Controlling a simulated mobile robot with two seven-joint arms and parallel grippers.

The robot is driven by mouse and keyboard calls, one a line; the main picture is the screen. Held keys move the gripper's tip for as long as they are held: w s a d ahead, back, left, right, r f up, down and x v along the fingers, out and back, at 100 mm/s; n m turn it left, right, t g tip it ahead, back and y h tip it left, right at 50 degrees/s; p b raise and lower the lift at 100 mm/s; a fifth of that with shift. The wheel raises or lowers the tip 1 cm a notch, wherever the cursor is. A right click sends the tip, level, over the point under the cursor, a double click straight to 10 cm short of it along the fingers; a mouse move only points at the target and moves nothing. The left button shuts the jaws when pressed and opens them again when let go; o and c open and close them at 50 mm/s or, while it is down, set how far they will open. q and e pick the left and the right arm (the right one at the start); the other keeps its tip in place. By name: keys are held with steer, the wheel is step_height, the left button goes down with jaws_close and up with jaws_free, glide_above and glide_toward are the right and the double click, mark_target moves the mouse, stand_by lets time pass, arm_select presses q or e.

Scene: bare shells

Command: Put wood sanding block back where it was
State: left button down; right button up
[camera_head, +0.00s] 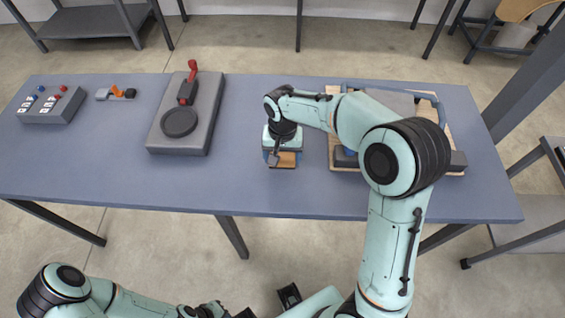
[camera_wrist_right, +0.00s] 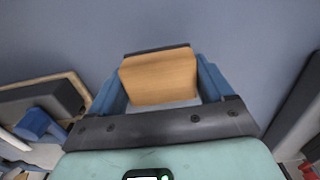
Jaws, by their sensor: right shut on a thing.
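The wood sanding block (camera_head: 284,161) is a small tan wooden piece over the blue-grey table (camera_head: 240,190), near the table's middle. My right gripper (camera_head: 284,158) points down and is shut on it. In the right wrist view the block (camera_wrist_right: 160,78) sits between the two blue fingers (camera_wrist_right: 160,90), with a dark edge along its far side. I cannot tell whether the block touches the table. My left arm lies at the bottom left of the head view, below the table's front edge; the state of its gripper is unclear there.
A wooden board or tray (camera_head: 335,158) with a blue rim and grey parts is at the right, partly hidden by my right arm. A grey device with a red lever (camera_head: 183,125), small tools (camera_head: 116,93) and a button box (camera_head: 52,104) stand left. Table between is clear.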

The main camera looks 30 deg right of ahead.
mark_target(282, 163)
steer(key=shift+f, duration=1.9)
steer(key=shift+f, duration=0.2)
steer(key=o, duration=0.9)
steer(key=shift+r, duration=0.1)
